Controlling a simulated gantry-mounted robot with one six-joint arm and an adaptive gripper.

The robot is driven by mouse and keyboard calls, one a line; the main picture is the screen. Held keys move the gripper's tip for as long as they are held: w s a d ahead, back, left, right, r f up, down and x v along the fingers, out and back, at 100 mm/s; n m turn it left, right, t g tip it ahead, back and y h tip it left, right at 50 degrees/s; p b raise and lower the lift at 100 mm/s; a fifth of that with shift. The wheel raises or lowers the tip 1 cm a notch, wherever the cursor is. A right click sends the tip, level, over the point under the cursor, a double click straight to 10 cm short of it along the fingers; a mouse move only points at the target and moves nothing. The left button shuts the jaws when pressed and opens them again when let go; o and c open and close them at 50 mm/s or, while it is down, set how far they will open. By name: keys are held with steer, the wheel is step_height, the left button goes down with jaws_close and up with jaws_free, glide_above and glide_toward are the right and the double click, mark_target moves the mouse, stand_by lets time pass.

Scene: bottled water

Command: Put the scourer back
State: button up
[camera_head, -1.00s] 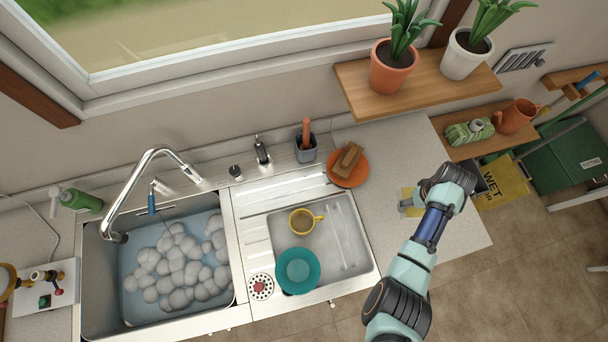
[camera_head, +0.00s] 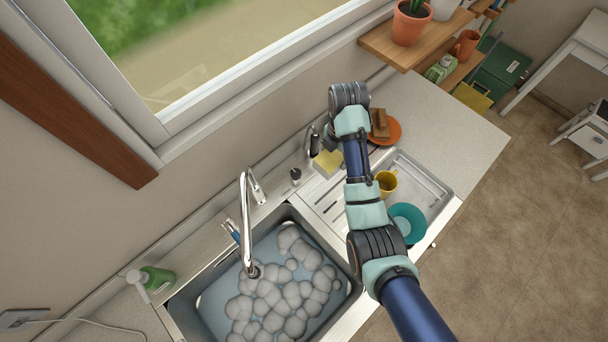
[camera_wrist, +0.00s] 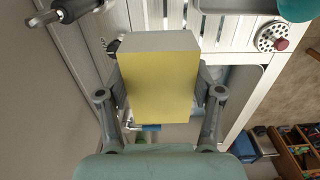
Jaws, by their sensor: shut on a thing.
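The scourer is a yellow block (camera_head: 327,163) with a grey layer along one side. In the head view it is in the air near the back of the draining board, left of my forearm. In the wrist view the scourer (camera_wrist: 158,88) fills the middle, its yellow face towards the camera. My gripper (camera_wrist: 160,84) is shut on it, with one finger on each side. In the head view my wrist hides most of the gripper and the counter behind it.
A faucet (camera_head: 246,215) arches over the sink of foamy water. A green soap bottle (camera_head: 155,279) stands at left. A yellow mug (camera_head: 387,181), a teal bowl (camera_head: 408,222) and an orange plate (camera_head: 391,132) with a brown block are at right. The counter beyond them is bare.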

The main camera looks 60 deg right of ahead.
steer(key=shift+d+f, duration=0.1)
steer(key=b, duration=0.8)
glide_above(329, 187)
step_height(329, 187, down, 9)
step_height(329, 187, down, 6)
steer(key=shift+s+f, duration=0.15)
steer(key=shift+f+b, duration=0.55)
steer(key=shift+f, duration=1.7)
steer(key=shift+f, duration=0.15)
steer(key=o, duration=1.2)
steer(key=shift+o, duration=0.2)
